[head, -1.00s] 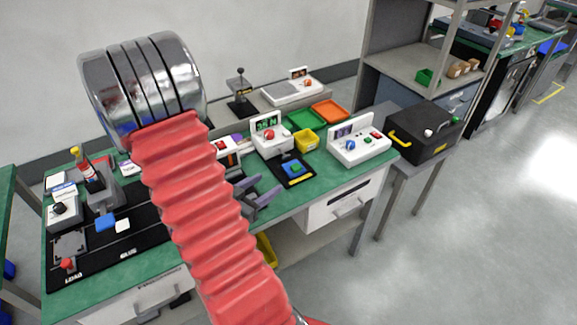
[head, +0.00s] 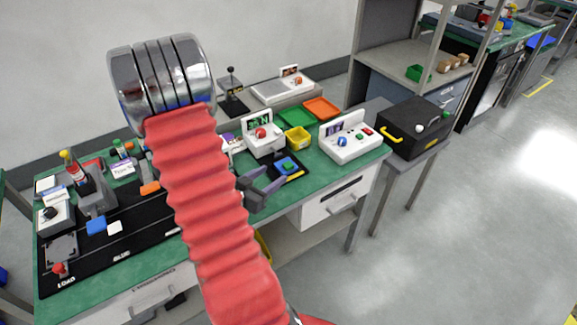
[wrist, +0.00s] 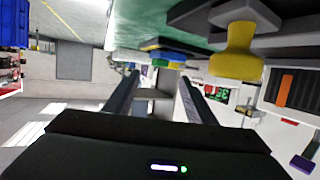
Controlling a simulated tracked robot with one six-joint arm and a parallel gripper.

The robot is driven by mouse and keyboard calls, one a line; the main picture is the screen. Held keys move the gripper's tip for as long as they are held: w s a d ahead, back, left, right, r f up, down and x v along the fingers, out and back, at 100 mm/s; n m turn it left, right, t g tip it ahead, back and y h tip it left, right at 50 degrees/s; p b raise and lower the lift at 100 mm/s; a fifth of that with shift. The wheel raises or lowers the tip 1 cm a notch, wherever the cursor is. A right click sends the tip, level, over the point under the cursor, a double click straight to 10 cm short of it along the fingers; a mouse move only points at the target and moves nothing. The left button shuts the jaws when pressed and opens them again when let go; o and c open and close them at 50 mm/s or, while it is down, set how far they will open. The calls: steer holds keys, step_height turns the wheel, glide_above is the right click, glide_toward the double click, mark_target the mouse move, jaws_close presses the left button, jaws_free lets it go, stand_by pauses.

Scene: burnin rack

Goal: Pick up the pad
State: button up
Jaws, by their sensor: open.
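In the head view a small white square piece (head: 115,227), which may be the pad, lies on the black mat beside a blue block (head: 96,226). A blue piece with green on top (head: 287,165) sits on a small black tray on the bench; I cannot tell which piece is the pad. My gripper (head: 276,176) is open and empty at the front of the bench, close to that tray. In the wrist view its two fingers (wrist: 159,75) are apart, with blue, green and yellow pieces (wrist: 170,57) visible beyond the tips.
A white box with a green display (head: 260,140), a yellow bin (head: 298,138) and a white button box (head: 348,143) stand around the tray. Green (head: 296,116) and orange (head: 322,107) trays lie behind. A black case (head: 412,128) stands at right. My arm covers mid-bench.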

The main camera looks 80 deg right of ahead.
mark_target(287, 165)
steer(key=shift+x, duration=1.3)
steer(key=shift+d, duration=0.1)
steer(key=shift+x, duration=2.5)
steer(key=shift+s, duration=0.1)
steer(key=c, duration=1.1)
